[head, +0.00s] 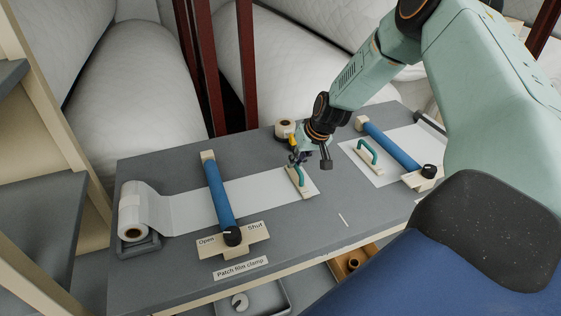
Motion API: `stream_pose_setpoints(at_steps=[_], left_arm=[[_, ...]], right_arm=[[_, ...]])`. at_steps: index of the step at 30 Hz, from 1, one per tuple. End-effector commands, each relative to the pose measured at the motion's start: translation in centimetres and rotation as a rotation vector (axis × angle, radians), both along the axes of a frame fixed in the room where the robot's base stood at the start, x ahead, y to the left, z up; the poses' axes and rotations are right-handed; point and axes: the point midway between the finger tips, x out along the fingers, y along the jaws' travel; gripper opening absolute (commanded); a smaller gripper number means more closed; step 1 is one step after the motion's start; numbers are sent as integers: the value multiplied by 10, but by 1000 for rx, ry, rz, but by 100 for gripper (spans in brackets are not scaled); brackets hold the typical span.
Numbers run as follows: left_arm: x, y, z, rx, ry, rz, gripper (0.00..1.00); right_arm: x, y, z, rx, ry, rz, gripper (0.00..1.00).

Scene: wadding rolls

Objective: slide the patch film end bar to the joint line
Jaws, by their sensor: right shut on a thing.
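The patch film (264,192) runs from a white roll (132,210) at the left, under a blue clamp bar (217,188), to a cream end bar (303,190) with a teal handle. My right gripper (298,162) comes down from the upper right and is shut on the handle's upper end; its fingers partly hide the handle. A short white line (343,219) on the grey bench, right of the end bar and nearer me, may be the joint line; the end bar is apart from it. My left gripper is not in view.
A second white sheet (356,165) lies at the right with another teal handle (368,152) and blue bar (392,147). A small roll (285,128) stands behind my gripper. The clamp plate reads Open and Shut. Bare bench (325,200) lies between the end bar and the second sheet.

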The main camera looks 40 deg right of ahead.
Motion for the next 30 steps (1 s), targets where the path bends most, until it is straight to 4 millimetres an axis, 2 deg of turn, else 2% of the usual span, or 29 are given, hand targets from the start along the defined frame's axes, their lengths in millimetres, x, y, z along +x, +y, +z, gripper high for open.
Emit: stream_pose_setpoints(at_steps=[6, 17, 18, 24, 25, 30], left_arm=[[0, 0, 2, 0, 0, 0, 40], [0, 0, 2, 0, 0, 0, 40], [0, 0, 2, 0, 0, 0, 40], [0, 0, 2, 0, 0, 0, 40], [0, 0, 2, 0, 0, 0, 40], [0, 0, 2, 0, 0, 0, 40]], right_arm=[[-5, -14, -1, 5, 7, 2, 0], [-5, -15, -1, 2, 4, 0, 0], [-5, -15, -1, 2, 3, 0, 16], [-6, -14, -1, 2, 2, 0, 33], [-5, -14, -1, 2, 2, 0, 35], [-5, -14, -1, 2, 2, 0, 36]])
